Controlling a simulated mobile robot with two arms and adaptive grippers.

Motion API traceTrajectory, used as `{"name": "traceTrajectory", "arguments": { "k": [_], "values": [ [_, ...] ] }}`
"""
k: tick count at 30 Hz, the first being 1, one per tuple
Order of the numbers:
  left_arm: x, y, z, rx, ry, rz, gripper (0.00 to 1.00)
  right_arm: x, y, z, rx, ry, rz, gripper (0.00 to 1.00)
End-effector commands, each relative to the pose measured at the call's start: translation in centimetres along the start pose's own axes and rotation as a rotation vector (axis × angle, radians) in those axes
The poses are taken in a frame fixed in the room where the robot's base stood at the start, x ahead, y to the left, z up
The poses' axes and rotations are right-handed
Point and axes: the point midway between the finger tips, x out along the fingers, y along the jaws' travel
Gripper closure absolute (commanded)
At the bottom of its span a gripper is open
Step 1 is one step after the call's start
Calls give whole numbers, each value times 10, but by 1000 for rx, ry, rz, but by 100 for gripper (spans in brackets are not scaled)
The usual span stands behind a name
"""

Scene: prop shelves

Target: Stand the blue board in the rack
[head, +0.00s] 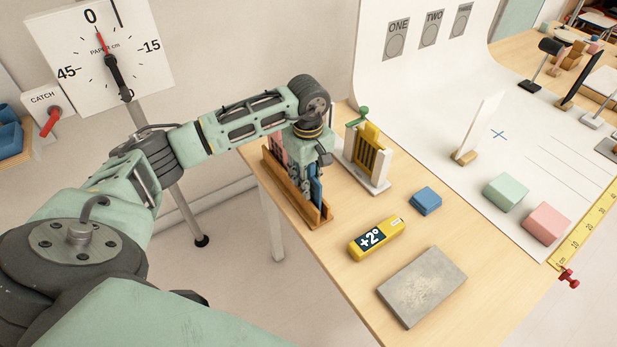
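The wooden rack (322,221) stands along the left edge of the table. A pink board (277,150) stands upright in its far part. The blue board (317,191) is upright at the rack's near part, its lower end down between the rack's sides. Whether it rests on the rack's floor is hidden. My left gripper (309,178) points down into the rack, right at the blue board, and covers much of it. I cannot make out whether its fingers press on the board or are apart from it. My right gripper is not in view.
A white stand with a yellow slatted panel and green crank (368,155) is close right of the rack. A blue block (426,201), a yellow level display (377,239) and a grey slab (422,286) lie nearer. Green (506,192) and pink (546,224) blocks sit on the white sheet.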

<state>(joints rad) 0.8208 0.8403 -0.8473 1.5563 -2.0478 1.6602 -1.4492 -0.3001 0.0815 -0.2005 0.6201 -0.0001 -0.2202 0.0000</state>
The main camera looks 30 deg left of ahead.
Motion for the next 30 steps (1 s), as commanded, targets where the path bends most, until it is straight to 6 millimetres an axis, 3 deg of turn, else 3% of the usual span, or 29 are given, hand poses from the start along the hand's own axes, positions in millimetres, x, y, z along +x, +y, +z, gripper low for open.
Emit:
{"name": "traceTrajectory", "arguments": {
  "k": [9,13,24,30],
  "values": [
    [0,0,0,0,0,-1,67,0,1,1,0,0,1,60],
    [-9,0,0,0,2,1,67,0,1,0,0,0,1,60],
    [-84,1,-1,0,3,3,67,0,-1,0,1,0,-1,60],
    [-112,0,0,0,1,1,67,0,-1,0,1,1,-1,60]
  ]
}}
